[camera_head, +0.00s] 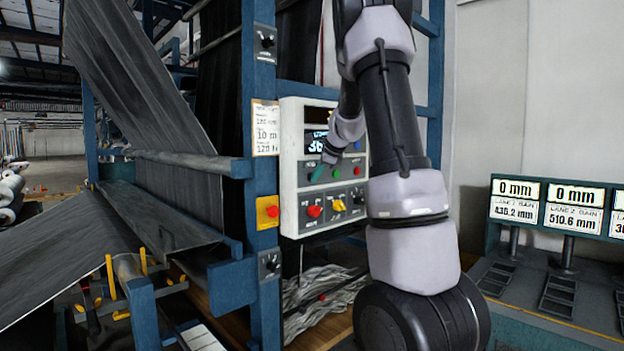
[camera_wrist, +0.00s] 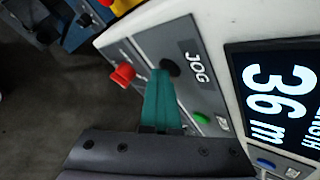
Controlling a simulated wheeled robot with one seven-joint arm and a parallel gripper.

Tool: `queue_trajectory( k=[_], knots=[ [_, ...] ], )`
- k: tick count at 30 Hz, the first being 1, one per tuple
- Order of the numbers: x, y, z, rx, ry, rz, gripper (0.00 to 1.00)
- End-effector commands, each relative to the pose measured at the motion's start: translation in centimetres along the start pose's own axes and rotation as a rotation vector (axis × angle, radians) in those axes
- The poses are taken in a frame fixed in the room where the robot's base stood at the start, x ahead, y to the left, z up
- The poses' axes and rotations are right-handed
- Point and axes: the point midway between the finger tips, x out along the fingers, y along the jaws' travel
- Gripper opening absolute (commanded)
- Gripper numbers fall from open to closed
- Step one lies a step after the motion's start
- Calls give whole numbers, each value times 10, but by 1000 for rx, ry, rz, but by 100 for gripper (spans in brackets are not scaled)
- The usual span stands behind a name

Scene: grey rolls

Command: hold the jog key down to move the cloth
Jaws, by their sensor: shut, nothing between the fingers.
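The white control panel (camera_head: 290,150) is mounted on the blue frame, left of my arm. In the wrist view the jog key (camera_wrist: 169,67) is a dark round button beside the JOG label (camera_wrist: 196,68). My gripper (camera_wrist: 162,80), with teal fingers, is shut and empty. Its tips overlap the lower edge of the key; I cannot tell whether they press it. In the head view my gripper (camera_head: 318,173) is at the panel face, and the key is not clear there. The display (camera_wrist: 275,95) reads 36 m. Dark grey cloth (camera_head: 140,75) runs down through the frame.
A red knob (camera_wrist: 122,75) is left of the fingers in the wrist view, and a green button (camera_wrist: 201,117) is to their right. A red knob on a yellow plate (camera_head: 267,212) sits on the post. Lane displays (camera_head: 574,207) stand at the right.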

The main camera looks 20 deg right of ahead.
Motion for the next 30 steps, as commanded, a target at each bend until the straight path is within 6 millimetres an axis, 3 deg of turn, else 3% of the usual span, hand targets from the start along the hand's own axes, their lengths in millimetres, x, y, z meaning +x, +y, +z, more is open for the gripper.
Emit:
queue_trajectory(
  k=[30],
  knots=[
    [-12,9,-8,0,0,0,0]
  ],
)
